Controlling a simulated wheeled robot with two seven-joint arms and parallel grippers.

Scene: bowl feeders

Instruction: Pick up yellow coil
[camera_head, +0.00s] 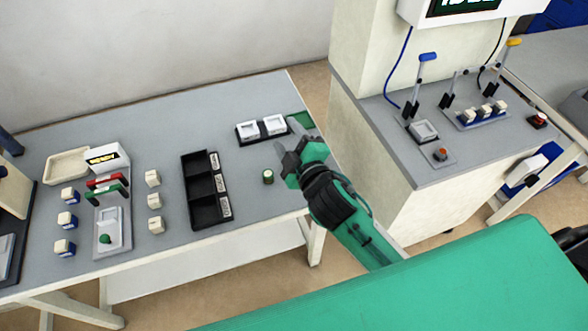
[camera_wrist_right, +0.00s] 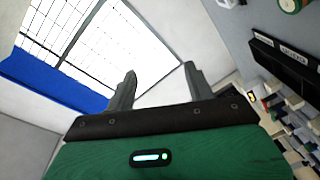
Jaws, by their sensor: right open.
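No clearly yellow coil can be made out in either view. A small round green piece with a pale top (camera_head: 268,177) stands alone on the grey table (camera_head: 245,110), and a similar round piece shows at the top right edge of the right wrist view (camera_wrist_right: 291,4). I cannot tell whether it is the coil. My right gripper (camera_head: 288,142) is above the table's right end, beyond the round piece and apart from it. In the right wrist view its two fingers (camera_wrist_right: 160,72) are spread with nothing between them. My left gripper is not in view.
A black three-compartment tray (camera_head: 191,192) stands left of the round piece. A black holder with two white squares (camera_head: 261,130) lies behind. White blocks, blue-white blocks and a green-handled fixture (camera_head: 112,230) stand further left. A cabinet with levers (camera_head: 440,145) is at right.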

